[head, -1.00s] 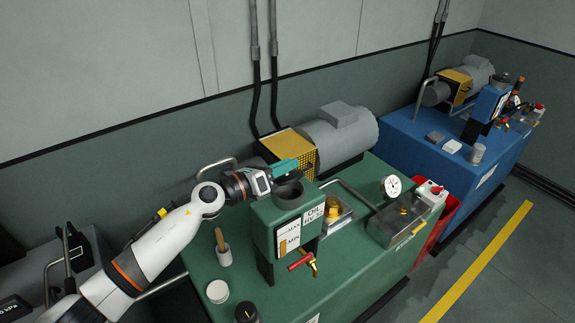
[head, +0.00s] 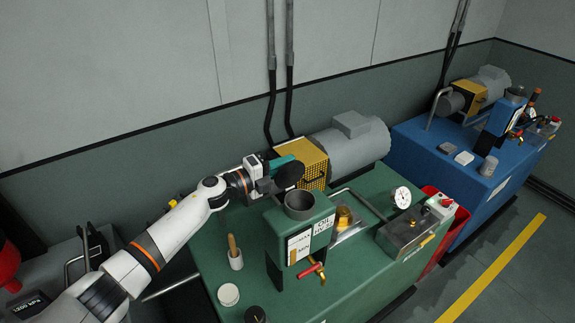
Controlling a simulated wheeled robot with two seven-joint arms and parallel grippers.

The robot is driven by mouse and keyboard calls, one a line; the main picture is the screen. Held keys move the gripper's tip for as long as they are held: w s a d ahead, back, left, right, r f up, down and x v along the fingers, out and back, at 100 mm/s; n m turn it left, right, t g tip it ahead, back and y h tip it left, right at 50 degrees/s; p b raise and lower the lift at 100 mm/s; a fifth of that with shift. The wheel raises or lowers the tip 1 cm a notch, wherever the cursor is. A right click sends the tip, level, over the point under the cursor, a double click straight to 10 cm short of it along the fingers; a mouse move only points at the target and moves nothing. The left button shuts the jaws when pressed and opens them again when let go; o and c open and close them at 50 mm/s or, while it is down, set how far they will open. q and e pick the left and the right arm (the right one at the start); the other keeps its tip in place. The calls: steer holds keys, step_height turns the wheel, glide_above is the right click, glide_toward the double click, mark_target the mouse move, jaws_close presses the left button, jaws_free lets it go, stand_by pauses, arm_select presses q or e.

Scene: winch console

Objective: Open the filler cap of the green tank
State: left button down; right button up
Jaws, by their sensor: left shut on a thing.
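The green tank (head: 289,232) stands upright on a green console, with a level label on its front and a red-handled tap low down. Its round grey filler neck (head: 299,205) is uncovered, and I see into its dark opening. My left gripper (head: 284,168) is shut on the dark round filler cap (head: 290,176). It holds the cap tilted, behind and slightly left of the neck, apart from it in the picture. The fingers partly hide the cap's edge. My right gripper is not in view.
The green console top (head: 215,255) holds a cup with a wooden handle (head: 235,252), a white round lid (head: 228,294), a gauge (head: 402,197) and a metal box (head: 405,236). A yellow guard (head: 312,160) and grey motor stand close behind the gripper. A blue console (head: 425,150) is farther right.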

arm_select(q)
steer(key=shift+w+a+f+n, duration=0.25)
steer(key=shift+w+f+n, duration=0.1)
steer(key=shift+n, duration=0.55)
steer(key=shift+w+a+f+n, duration=0.25)
steer(key=shift+w+n, duration=0.05)
steer(key=shift+n, duration=0.6)
steer(key=c, duration=1.2)
jaws_free()
steer(key=shift+c, duration=0.2)
steer(key=b+v, duration=0.1)
steer(key=v, duration=1.1)
steer(key=shift+b, duration=0.4)
